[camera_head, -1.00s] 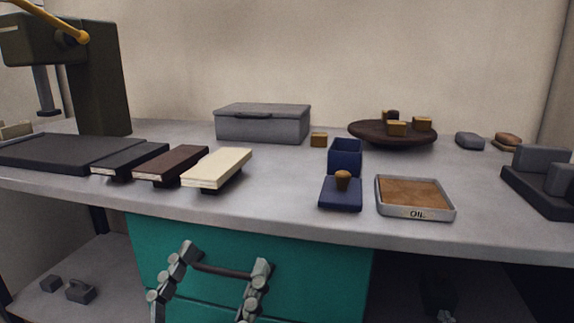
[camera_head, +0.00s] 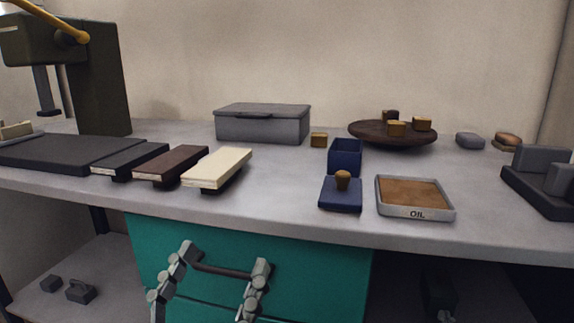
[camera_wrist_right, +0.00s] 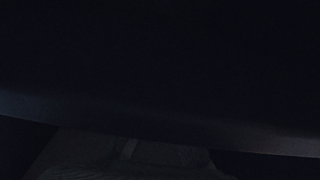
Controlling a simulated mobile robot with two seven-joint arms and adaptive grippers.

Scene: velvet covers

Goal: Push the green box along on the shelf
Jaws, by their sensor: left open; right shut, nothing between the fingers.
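A dark upright box (camera_head: 437,287) stands in deep shadow on the lower shelf at the right in the head view. It may be the green box, but its colour is hard to make out. The tip of my right gripper (camera_head: 446,316) shows just below and in front of it, at the bottom edge. I cannot tell whether they touch. My left gripper (camera_head: 226,258) is open and empty in front of the teal drawer, its two fingers spread on either side of the dark handle. The right wrist view is almost black, with faint grey shapes along the bottom.
The worktop (camera_head: 285,205) overhangs the shelf space. The teal drawer front (camera_head: 325,265) bounds that space on the left. On top are an oil tray (camera_head: 414,197), blue boxes, a grey case (camera_head: 263,124) and several blocks. Small dark weights (camera_head: 80,291) lie on the left lower shelf.

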